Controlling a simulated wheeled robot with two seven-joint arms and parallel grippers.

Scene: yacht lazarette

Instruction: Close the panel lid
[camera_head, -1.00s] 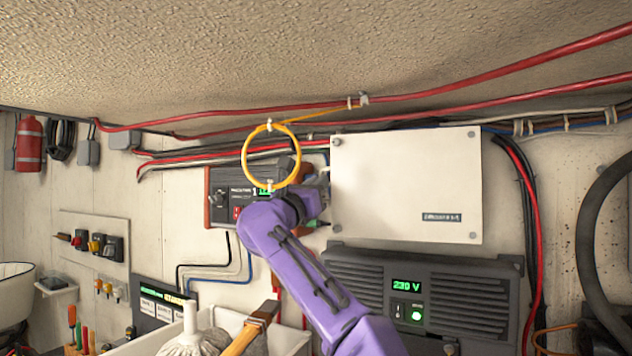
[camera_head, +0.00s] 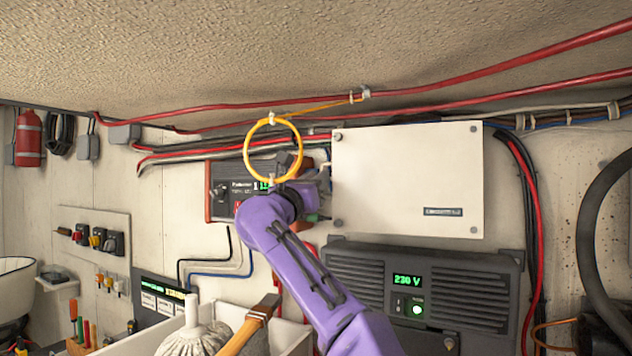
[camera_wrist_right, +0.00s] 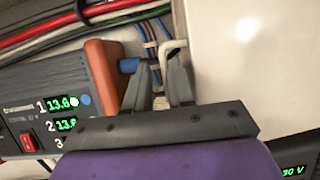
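The white panel lid (camera_head: 408,180) is on the back wall, with a screw at each corner and a small dark label at lower right. In the wrist view its plain white face (camera_wrist_right: 235,50) fills the right side. My right gripper (camera_head: 312,188) is at the lid's left edge. In the wrist view the right gripper's two grey fingers (camera_wrist_right: 160,75) stand apart. A pale hook-shaped piece (camera_wrist_right: 172,48) shows at and between the fingertips, beside the lid edge; I cannot tell whether they touch it. How far the lid stands open is not clear. My left gripper is not in view.
A dark device with orange ends (camera_head: 230,192) is close left of the gripper, and a yellow cable loop (camera_head: 247,152) hangs before it. A dark 230 V unit (camera_head: 460,290) is below the lid. Red cables (camera_head: 240,106) run above. A bin with a hammer (camera_head: 250,325) stands below.

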